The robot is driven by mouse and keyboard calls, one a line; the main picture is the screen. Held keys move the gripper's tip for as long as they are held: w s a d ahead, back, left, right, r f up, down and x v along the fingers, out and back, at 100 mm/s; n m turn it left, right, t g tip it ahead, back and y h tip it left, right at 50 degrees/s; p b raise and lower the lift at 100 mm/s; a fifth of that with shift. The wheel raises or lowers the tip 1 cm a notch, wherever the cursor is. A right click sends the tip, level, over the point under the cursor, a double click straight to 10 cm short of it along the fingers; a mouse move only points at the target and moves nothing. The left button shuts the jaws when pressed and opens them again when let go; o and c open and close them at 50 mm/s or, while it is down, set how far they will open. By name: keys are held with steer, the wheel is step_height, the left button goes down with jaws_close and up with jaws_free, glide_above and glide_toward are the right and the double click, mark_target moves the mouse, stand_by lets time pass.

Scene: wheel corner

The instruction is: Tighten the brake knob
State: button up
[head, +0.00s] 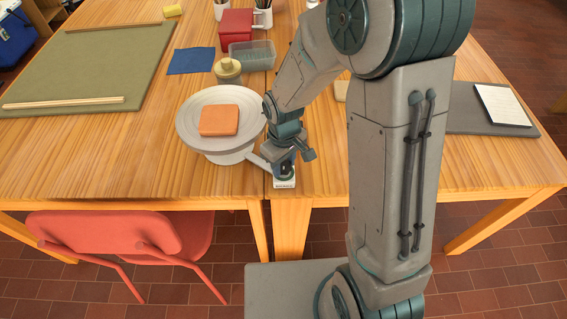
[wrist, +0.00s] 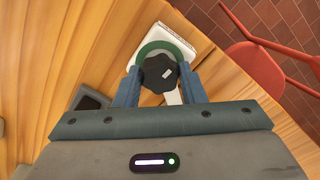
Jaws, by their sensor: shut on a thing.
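The brake knob (wrist: 158,72) is dark and lobed with a small white mark on top, seen in the wrist view. It sits over a green ring (wrist: 145,54) on a white block (wrist: 180,41). My gripper (wrist: 160,80) has a finger on each side of the knob and is shut on it. In the head view my gripper (head: 285,168) is at the front table edge, over the white block (head: 285,184), and mostly hides the knob. The grey wheel (head: 190,112) stands to the left, with an orange clay slab (head: 219,120) on it.
A lidded pot (head: 228,72), a clear tub (head: 252,55), a red box (head: 236,26) and a blue cloth (head: 191,60) lie behind the wheel. A green board (head: 85,60) is at left. A red chair (head: 120,235) stands in front.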

mark_target(283, 165)
steer(key=shift+w+a+r, duration=0.1)
steer(key=shift+w+r, duration=0.05)
steer(key=o, duration=0.9)
steer(key=shift+c, duration=0.2)
steer(key=shift+o, duration=0.7)
step_height(283, 165, up, 14)
steer(key=shift+p, duration=0.4)
steer(key=s+d+r+m+t, duration=0.1)
steer(key=s+d+r+m, duration=0.1)
steer(key=s+d+m, duration=0.2)
steer(key=s+d+r+m+t, duration=0.1)
steer(key=s+d+r+m, duration=0.2)
steer(key=s+d, duration=0.5)
steer(key=shift+r+m+t+p, duration=0.35)
steer(key=shift+m+t+p, duration=0.05)
steer(key=shift+m+p, duration=0.1)
